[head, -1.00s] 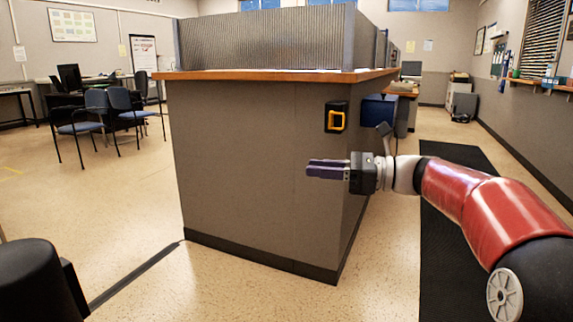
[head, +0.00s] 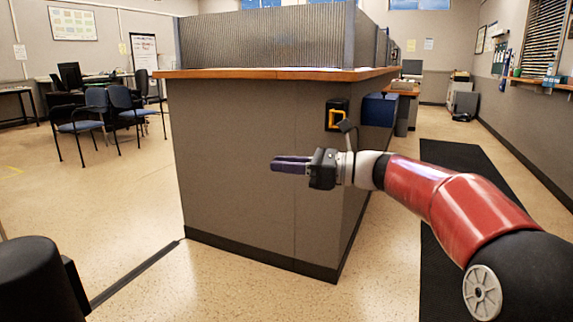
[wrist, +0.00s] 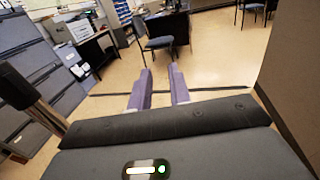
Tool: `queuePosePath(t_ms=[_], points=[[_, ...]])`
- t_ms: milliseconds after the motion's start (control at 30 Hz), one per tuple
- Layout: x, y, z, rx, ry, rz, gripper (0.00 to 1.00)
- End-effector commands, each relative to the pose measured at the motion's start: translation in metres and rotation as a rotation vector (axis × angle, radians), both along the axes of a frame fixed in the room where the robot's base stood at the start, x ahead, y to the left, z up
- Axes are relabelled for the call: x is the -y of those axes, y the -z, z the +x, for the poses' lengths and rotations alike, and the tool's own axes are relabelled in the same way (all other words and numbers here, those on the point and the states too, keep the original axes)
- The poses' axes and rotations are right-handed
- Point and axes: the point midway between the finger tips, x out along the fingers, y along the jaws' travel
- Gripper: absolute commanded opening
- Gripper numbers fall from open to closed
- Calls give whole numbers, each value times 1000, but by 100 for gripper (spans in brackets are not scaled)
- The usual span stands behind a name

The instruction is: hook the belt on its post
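A black belt cassette (head: 331,104) with a yellow belt end (head: 335,118) is mounted on the grey counter's end face, high up near its right corner. A thick black rounded thing (head: 35,285), perhaps the post's top, stands at the lower left of the head view. A dark cylinder (wrist: 14,85) at the wrist view's left may be the same post.
The counter (head: 235,160) with a wooden top fills the middle. A blue box (head: 379,110) is on its right side. Blue chairs (head: 121,103) and desks stand at the back left. A black mat (head: 465,200) lies right. The floor at left is open, crossed by a dark strip (head: 135,273).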

Motion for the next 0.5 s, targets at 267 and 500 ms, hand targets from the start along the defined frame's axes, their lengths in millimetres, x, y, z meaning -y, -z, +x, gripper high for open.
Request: queuePosePath(t_ms=[267,500], points=[[0,0,0,0,0,0,0],[0,0,0,0,0,0,0]])
